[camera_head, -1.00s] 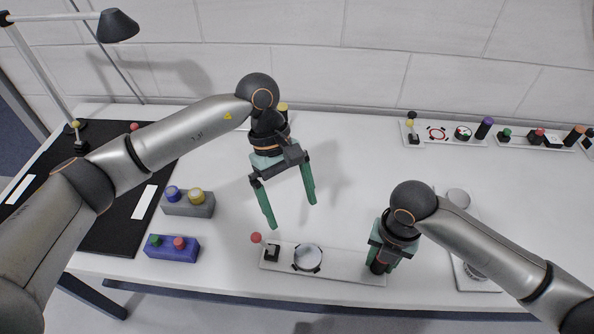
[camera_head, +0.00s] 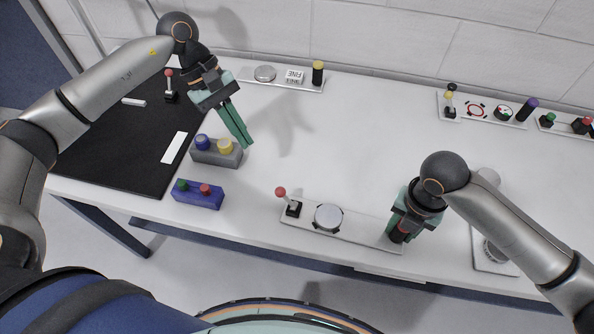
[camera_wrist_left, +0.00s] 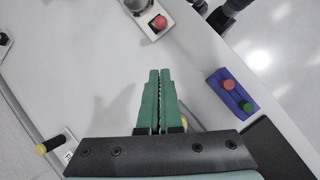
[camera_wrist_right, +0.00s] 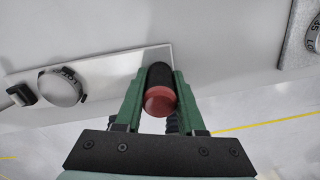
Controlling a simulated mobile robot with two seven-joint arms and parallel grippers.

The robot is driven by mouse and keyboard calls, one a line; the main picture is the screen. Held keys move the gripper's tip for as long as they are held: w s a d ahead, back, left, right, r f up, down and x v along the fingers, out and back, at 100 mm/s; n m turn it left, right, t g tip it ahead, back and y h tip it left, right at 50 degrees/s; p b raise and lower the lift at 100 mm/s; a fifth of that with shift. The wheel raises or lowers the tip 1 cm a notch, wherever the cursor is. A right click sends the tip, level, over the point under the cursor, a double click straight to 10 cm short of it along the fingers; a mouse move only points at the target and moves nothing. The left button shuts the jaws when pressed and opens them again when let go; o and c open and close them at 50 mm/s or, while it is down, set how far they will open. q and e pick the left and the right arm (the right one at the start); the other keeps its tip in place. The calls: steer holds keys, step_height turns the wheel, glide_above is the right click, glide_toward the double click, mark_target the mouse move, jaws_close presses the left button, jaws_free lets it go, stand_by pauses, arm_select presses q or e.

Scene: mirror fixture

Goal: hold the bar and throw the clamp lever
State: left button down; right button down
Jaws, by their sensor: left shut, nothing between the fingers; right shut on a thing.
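The white fixture plate (camera_head: 365,231) lies near the table's front edge. At its left end stands the clamp lever with a red ball knob (camera_head: 281,192), upright with a slight tilt; beside it is a round silver disc (camera_head: 328,218). My right gripper (camera_head: 398,232) is shut on the bar at the plate's right end. In the right wrist view the bar (camera_wrist_right: 160,98) is a dark cylinder with a red end between the fingers. My left gripper (camera_head: 247,143) is shut and empty, up and left of the lever, apart from it. The knob also shows in the left wrist view (camera_wrist_left: 160,22).
A grey button box (camera_head: 216,153) and a blue button box (camera_head: 198,195) stand left of the plate. A black mat (camera_head: 110,165) covers the left end. The table's middle is clear.

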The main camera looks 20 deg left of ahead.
mark_target(286, 198)
arm_select(q)
steer(key=shift+a+r, duration=0.2)
steer(key=shift+a, duration=0.75)
steer(key=x, duration=1)
steer(key=d, duration=0.1)
steer(key=s+d, duration=0.1)
steer(key=shift+s+d+r, duration=0.25)
steer(key=shift+d+r, duration=0.1)
steer(key=shift+d, duration=0.05)
steer(key=shift+s+d+r, duration=0.1)
steer(key=shift+s+d, duration=0.15)
steer(key=shift+d, duration=0.05)
steer(key=shift+d+r, duration=0.1)
steer(key=shift+d+r+y, duration=0.1)
steer(key=shift+d+y, duration=0.1)
steer(key=shift+y, duration=0.1)
